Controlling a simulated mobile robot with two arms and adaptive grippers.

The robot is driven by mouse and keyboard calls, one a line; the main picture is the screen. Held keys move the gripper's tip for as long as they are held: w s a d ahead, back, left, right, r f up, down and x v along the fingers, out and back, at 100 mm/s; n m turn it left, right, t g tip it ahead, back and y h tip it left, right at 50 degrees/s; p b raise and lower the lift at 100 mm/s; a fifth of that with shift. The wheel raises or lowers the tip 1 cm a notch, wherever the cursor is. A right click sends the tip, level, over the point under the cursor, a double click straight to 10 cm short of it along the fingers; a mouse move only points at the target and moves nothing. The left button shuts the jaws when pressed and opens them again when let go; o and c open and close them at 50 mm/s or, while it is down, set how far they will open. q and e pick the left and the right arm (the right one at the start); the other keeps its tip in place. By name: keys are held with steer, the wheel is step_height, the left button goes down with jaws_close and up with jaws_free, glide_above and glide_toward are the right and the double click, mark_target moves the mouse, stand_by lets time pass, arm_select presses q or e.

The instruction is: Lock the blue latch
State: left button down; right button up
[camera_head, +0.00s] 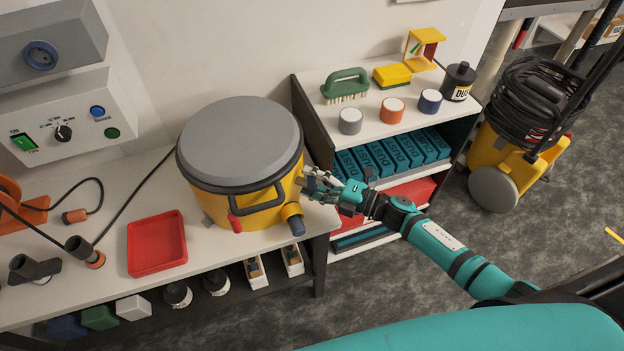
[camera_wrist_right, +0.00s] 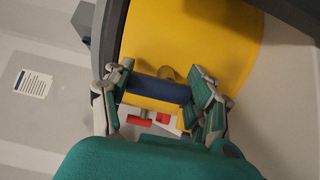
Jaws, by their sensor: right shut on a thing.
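The yellow canister (camera_head: 240,205) with a grey lid (camera_head: 240,140) stands on the bench. It fills the upper part of the wrist view (camera_wrist_right: 195,35). In the wrist view, the blue latch (camera_wrist_right: 157,90) lies between the fingers of my right gripper (camera_wrist_right: 160,98), beside the canister's yellow wall. In the head view, my right gripper (camera_head: 314,184) is at the canister's right side, and its fingers hide the latch there. The gripper is shut on the blue latch. A red latch (camera_head: 235,222) shows at the canister's front left. My left gripper is not in view.
A red tray (camera_head: 157,243) lies left on the bench.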

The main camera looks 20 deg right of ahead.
stand_by(0.5)
steer(key=o, duration=1.2)
steer(key=shift+d, duration=0.1)
steer(key=v, duration=1.2)
